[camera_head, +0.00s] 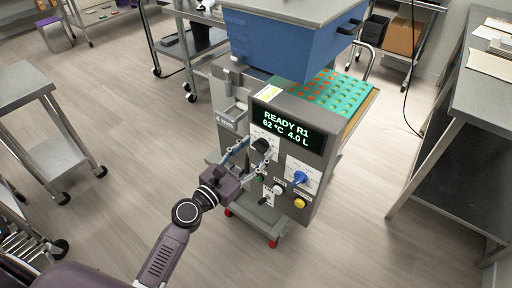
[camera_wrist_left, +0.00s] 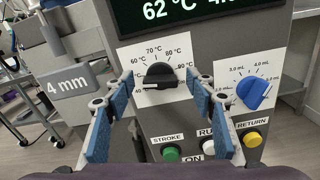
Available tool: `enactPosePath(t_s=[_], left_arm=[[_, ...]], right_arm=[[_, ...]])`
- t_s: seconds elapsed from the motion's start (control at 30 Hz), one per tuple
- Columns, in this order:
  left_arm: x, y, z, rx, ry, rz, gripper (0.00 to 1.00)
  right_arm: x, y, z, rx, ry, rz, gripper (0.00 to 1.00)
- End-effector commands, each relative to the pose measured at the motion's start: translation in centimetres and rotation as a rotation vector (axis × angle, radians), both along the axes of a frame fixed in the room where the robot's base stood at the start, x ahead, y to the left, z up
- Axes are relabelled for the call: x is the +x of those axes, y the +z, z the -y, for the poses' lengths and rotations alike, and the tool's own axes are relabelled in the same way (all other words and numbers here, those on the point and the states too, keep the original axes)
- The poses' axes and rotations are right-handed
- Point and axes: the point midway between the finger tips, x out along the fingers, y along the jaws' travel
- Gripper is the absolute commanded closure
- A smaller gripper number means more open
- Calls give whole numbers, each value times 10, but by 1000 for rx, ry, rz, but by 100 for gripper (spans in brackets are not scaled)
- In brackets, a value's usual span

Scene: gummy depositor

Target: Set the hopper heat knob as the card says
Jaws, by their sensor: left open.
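The black heat knob (camera_head: 260,145) is on the front panel of the grey depositor. In the left wrist view the knob (camera_wrist_left: 160,75) sits on a white dial plate with marks including 60, 70, 80 and 90 °C; its exact setting is hard to read. My left gripper (camera_head: 248,158) is open in front of the panel. Its blue-padded fingers (camera_wrist_left: 158,95) stand either side of the knob, with no clear contact. The display (camera_head: 287,128) reads READY R1, 62 °C, 4.0 L.
A blue volume knob (camera_wrist_left: 254,93) is right of the heat knob. Green (camera_wrist_left: 170,154), white and yellow (camera_wrist_left: 252,139) buttons sit below. A 4 mm plate (camera_wrist_left: 68,83) juts out at left. A blue hopper (camera_head: 285,45) and a green mould tray (camera_head: 333,91) are behind.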

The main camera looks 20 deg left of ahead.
Motion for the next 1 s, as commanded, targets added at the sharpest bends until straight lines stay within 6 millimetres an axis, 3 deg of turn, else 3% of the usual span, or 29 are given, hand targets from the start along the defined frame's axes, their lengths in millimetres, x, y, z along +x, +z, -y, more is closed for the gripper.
enactPosePath(t_s=[0.37,0.73,1.0], left_arm=[[8,-1,3,1,0,-1,49],[8,-1,3,2,0,0,89],[8,-1,3,22,-1,7,91]], right_arm=[[-2,1,3,-4,-2,-3,100],[-2,1,2,-2,-1,-3,100],[-2,0,-3,4,-1,-3,100]])
